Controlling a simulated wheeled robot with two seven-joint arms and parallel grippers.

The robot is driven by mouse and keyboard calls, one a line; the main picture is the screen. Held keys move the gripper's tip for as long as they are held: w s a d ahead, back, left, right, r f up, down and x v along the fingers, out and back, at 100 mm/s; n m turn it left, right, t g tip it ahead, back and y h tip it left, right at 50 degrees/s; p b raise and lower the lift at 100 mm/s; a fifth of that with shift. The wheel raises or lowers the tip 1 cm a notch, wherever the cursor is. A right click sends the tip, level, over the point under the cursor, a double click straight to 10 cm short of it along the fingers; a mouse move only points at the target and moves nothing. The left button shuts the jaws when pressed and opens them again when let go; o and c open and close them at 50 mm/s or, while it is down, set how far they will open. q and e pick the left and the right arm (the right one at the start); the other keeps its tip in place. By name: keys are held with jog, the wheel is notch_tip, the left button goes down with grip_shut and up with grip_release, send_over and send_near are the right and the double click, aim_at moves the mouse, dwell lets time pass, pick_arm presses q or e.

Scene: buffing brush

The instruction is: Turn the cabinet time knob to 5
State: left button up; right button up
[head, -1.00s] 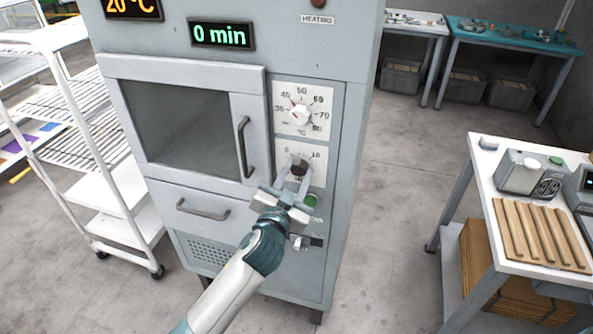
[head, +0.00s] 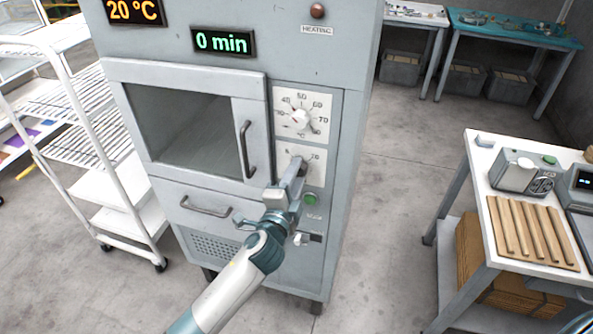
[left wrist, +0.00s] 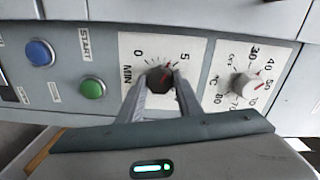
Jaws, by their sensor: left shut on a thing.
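The dark time knob (left wrist: 158,79) sits on a white MIN dial plate (left wrist: 128,45) on the cabinet front. In the left wrist view, its red mark points up and right, toward the 5; the 0 is at upper left. My left gripper (left wrist: 161,85) is shut on the knob, one finger on each side. In the head view, my left gripper (head: 297,170) covers most of the knob and hides its mark. The green time display (head: 223,42) on the cabinet (head: 345,150) reads 0 min. My right gripper is not in view.
A white temperature knob (head: 301,119) is above the time dial. A green button (head: 310,198) is below it; the wrist view also shows a blue button (left wrist: 40,52). A white rack (head: 135,200) stands left, a table with wooden strips (head: 535,235) right. Floor between is clear.

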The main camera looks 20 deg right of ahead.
pick_arm(q)
jog(key=m+p, duration=0.1)
jog(key=m, duration=0.2)
jog(key=shift+m, duration=0.4)
jog(key=o, duration=1)
jog(key=shift+o, duration=0.2)
jog(key=shift+s, duration=0.1)
jog(key=b+v, duration=0.3)
jog(key=v, duration=1.4)
jog(key=shift+a, duration=0.15)
